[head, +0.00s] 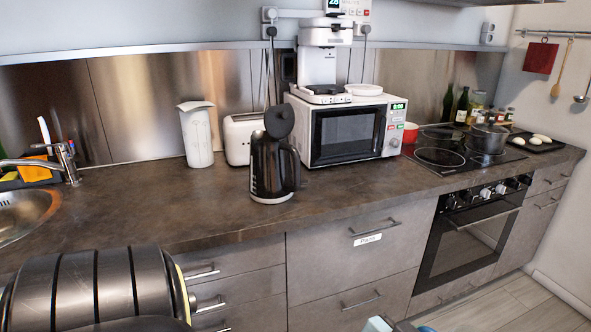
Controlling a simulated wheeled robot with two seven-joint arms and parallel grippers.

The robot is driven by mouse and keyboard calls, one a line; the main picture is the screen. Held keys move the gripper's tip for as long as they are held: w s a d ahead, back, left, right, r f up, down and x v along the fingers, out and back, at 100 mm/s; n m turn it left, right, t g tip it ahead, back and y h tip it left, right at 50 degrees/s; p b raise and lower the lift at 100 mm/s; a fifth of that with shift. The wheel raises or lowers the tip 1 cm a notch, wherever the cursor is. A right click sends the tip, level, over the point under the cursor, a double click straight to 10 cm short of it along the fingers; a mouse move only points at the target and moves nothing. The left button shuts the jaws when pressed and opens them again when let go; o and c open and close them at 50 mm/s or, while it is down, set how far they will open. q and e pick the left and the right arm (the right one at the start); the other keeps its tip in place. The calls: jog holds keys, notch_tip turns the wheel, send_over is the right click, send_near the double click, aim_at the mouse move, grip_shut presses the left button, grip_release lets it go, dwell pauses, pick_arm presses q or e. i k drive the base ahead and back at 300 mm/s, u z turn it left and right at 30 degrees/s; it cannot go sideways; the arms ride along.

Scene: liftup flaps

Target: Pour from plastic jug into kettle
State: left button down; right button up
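The plastic jug (198,137) is white and translucent and stands upright on the counter against the metal backsplash, left of the toaster. Its contents cannot be made out. The kettle (267,170) is black with a silver base and stands upright on the counter in front of the toaster and microwave. Its round lid (279,121) is raised, and its handle faces right. The jug and kettle stand apart. Neither of my grippers shows in the head view.
A white toaster (243,137) stands behind the kettle. A microwave (347,128) carries a coffee machine (320,62). The stove (451,158) holds a pot. The sink (22,214) is at left. The counter (165,204) is clear in front of the jug.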

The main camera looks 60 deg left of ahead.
aim_at(271, 181)
jog(key=u, duration=0.7)
jog(key=i, duration=0.95)
jog(key=u, duration=0.95)
